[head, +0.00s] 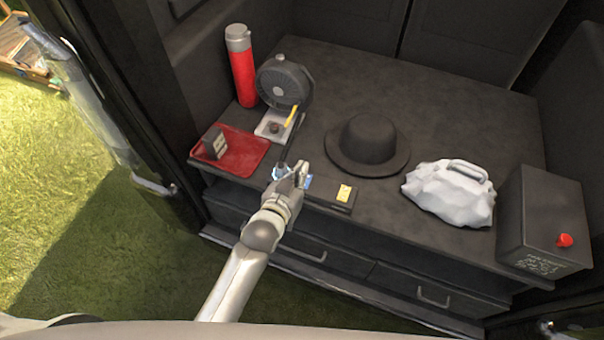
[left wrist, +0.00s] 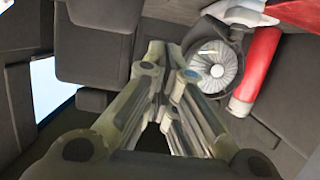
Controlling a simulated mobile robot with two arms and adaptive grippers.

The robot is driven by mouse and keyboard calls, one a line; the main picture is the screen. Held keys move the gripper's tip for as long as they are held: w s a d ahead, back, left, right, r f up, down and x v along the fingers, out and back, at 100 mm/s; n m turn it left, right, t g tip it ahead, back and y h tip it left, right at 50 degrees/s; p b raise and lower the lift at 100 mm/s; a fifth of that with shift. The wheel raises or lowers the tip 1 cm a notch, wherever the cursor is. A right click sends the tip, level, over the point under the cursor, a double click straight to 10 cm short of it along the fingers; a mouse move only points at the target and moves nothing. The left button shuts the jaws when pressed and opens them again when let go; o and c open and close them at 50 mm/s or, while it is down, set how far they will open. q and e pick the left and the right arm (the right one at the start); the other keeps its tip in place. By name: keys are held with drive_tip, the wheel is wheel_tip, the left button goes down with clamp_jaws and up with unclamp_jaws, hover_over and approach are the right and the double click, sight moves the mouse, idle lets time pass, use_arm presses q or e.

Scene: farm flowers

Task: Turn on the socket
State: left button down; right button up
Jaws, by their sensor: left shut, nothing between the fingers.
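My left gripper (head: 290,172) reaches over the front edge of the dark counter, with its fingers closed together and empty. In the left wrist view its fingers (left wrist: 168,62) converge. A flat black strip with a yellow patch (head: 344,192) lies at the counter's front edge just right of the gripper; it looks like the socket. My gripper hides its left part, and a small blue patch shows beside the fingers. I cannot tell whether the fingers touch it or whether it is on. My right gripper is not in view.
Behind are a fan (head: 284,82), which also shows in the wrist view (left wrist: 212,66), a red bottle (head: 243,72) and a red tray (head: 233,160) with a small grey block (head: 214,143). A black hat (head: 366,142), white bag (head: 448,193) and black box with red knob (head: 540,225) stand right.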

use_arm(q)
drive_tip(key=s+a+b, duration=0.1)
drive_tip(key=s+a, duration=0.2)
drive_tip(key=s, duration=0.5)
drive_tip(key=shift+s+r, duration=0.25)
drive_tip(key=shift+s, duration=0.15)
drive_tip(key=s+a+f+g+y, duration=0.1)
drive_tip(key=s+a+f+g, duration=0.15)
drive_tip(key=f, duration=0.65)
drive_tip(key=s+a+f+g, duration=0.15)
drive_tip(key=s+f, duration=0.25)
drive_tip(key=f, duration=0.5)
drive_tip(key=s+a+f+g+y, duration=0.15)
drive_tip(key=s+f, duration=0.25)
drive_tip(key=f, duration=0.5)
drive_tip(key=s+a+f+g, duration=0.2)
drive_tip(key=s+f, duration=0.3)
drive_tip(key=s, duration=0.3)
drive_tip(key=s+a+f+g+y, duration=0.1)
drive_tip(key=s+a+f+g, duration=0.2)
drive_tip(key=s+a+f, duration=0.2)
drive_tip(key=s+a+f+n+g+y, duration=0.1)
drive_tip(key=s+a+f, duration=0.3)
drive_tip(key=s, duration=0.8)
wheel_tip(320, 180, down, 3)
drive_tip(key=shift+r+g, duration=0.15)
drive_tip(key=shift+g, duration=0.5)
drive_tip(key=shift+a, duration=0.1)
